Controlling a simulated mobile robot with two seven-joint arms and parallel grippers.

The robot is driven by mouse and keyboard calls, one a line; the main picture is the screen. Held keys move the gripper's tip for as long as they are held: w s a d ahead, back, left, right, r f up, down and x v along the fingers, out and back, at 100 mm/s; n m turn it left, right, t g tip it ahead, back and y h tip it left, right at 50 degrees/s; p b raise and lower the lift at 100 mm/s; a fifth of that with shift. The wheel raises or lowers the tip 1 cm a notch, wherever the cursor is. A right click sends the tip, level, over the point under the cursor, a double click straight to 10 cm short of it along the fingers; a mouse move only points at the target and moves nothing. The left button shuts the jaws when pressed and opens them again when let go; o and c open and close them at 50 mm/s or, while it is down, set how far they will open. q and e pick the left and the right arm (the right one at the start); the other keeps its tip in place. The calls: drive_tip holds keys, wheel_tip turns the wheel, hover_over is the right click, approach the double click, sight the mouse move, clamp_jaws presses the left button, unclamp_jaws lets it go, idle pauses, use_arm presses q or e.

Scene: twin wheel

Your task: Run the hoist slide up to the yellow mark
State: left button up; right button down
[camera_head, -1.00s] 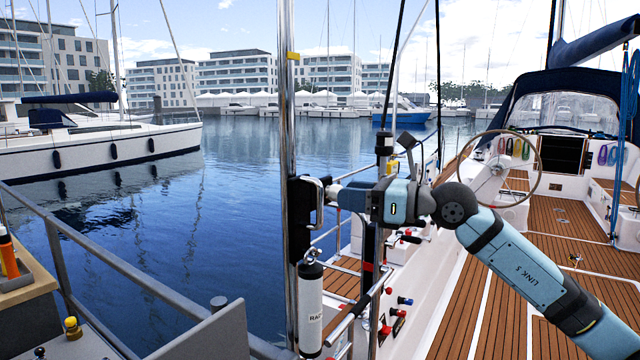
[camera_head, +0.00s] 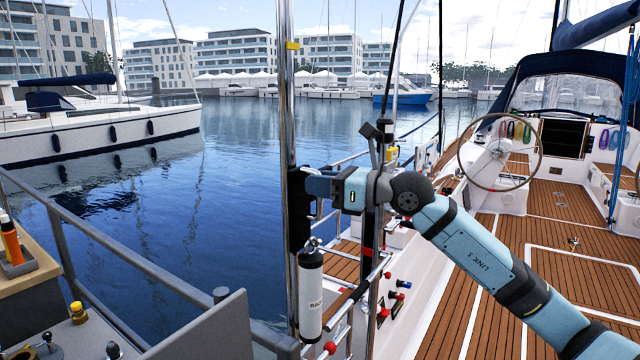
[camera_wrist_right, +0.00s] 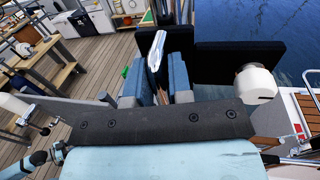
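The hoist slide (camera_head: 296,237) is a black carriage on an upright steel pole. A yellow mark (camera_head: 292,45) is on the pole well above it. A white and black cylinder (camera_head: 310,295) hangs below the slide. My right gripper (camera_head: 310,185) is at the slide's handle and hides most of it in the head view. In the right wrist view the silver handle (camera_wrist_right: 157,50) stands between the two blue-grey fingers of my right gripper (camera_wrist_right: 158,85), which look apart with a gap between them. My left gripper is not in view.
A grey railing (camera_head: 110,265) and panel (camera_head: 215,330) stand left of the pole. A dark post (camera_head: 372,220) stands close behind my right wrist. The pole between slide and mark looks clear.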

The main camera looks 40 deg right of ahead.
drive_tip(key=shift+r, duration=0.3)
wheel_tip(320, 180, up, 22)
drive_tip(key=p, duration=1)
drive_tip(key=shift+s, duration=0.1)
